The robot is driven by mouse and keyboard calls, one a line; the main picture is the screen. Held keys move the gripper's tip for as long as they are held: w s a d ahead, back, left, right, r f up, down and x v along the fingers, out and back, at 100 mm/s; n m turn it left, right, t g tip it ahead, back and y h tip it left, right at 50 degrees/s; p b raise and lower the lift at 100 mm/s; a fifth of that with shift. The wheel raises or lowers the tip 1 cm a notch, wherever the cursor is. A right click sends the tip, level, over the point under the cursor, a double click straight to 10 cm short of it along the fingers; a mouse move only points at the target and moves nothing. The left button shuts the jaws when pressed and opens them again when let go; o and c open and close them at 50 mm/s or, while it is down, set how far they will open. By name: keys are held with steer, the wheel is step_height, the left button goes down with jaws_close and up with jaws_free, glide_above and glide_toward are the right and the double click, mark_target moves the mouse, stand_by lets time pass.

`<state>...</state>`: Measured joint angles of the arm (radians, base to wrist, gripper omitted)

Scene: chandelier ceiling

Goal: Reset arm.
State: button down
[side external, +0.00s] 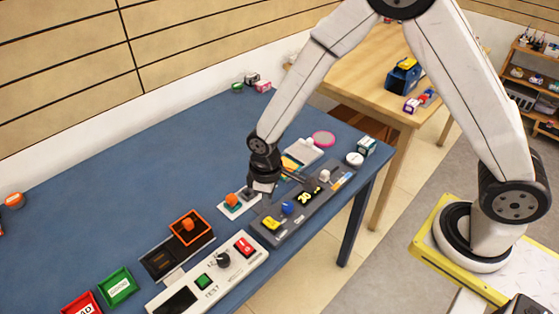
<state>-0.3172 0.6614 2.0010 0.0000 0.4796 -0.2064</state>
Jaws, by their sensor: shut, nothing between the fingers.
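My gripper (264,186) is at the end of my white arm, pointing down over the blue table (90,215). It is shut with nothing between its fingers. It hangs at the left rear edge of a dark grey panel (318,205) that carries a yellow switch, a blue knob, a lit yellow display and a pale knob. A small white plate with an orange knob (232,199) is just left of the gripper. I cannot tell from this angle whether the gripper touches anything.
A white control box (213,284) with red and green buttons and an orange-framed box (190,227) stand in front. Green (117,287) and red (80,304) trays lie at front left. A pink disc (323,138) lies behind. The table's left middle is clear.

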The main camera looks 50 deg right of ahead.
steer(key=shift+r, duration=0.4)
steer(key=s+d+r+m+t, duration=0.2)
steer(key=s+d+r+m, duration=0.4)
steer(key=s+d+r, duration=0.4)
steer(key=shift+d+t, duration=0.3)
steer(key=shift+d, duration=0.95)
